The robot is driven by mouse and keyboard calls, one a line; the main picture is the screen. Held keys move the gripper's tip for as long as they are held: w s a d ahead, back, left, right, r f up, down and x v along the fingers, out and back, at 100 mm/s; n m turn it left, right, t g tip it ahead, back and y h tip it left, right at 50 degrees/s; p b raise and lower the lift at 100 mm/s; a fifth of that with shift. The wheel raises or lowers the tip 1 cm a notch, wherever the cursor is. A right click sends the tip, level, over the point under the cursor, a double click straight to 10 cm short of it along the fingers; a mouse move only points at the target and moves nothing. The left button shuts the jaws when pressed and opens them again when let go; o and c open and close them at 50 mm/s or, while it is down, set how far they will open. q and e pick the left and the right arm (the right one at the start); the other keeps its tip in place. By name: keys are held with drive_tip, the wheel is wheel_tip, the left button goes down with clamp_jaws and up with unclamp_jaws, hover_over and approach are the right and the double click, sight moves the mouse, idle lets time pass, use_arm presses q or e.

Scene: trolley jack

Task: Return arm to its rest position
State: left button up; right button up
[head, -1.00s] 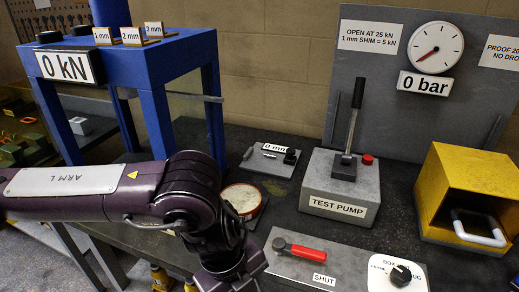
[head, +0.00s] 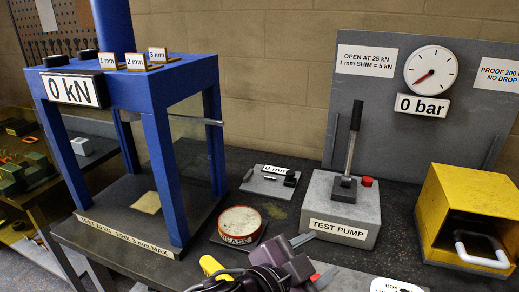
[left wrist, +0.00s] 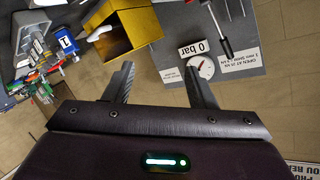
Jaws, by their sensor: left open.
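My left gripper (head: 312,258) is low in the middle of the head view, in front of the grease tin and the test pump. Its fingers are apart with nothing between them; the left wrist view (left wrist: 160,78) also shows the empty gap. The upper part of my left arm is out of the head view. My right gripper is in neither current view.
A blue press (head: 160,85) stands at left, reading 0 kN. The grease tin (head: 240,222), test pump (head: 342,212) and yellow box (head: 465,195) stand on the dark bench. My gripper hides most of the SHUT valve block. A yellow object (head: 212,266) is beside it.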

use_arm(q)
drive_tip(key=w+a+f+n+y, duration=0.3)
drive_tip(key=a+f+n+y, duration=0.3)
drive_tip(key=a, duration=0.3)
drive_tip(key=s+a+f+n+g+y, duration=0.35)
drive_tip(key=s+a+f, duration=0.25)
drive_tip(key=a+f, duration=0.35)
drive_tip(key=s+a+f+n+g+y, duration=0.2)
drive_tip(key=s+a+f+n+g, duration=0.15)
drive_tip(key=s+a+f, duration=0.55)
wheel_tip(320, 180, down, 28)
drive_tip(key=a, duration=0.1)
drive_tip(key=s+a+f+g, duration=0.1)
drive_tip(key=s+a+f, duration=0.1)
drive_tip(key=s+f, duration=0.7)
drive_tip(key=s+a+f+g, duration=0.1)
drive_tip(key=s+f, duration=0.9)
drive_tip(key=shift+a, duration=0.35)
drive_tip(key=shift+s+f, duration=0.1)
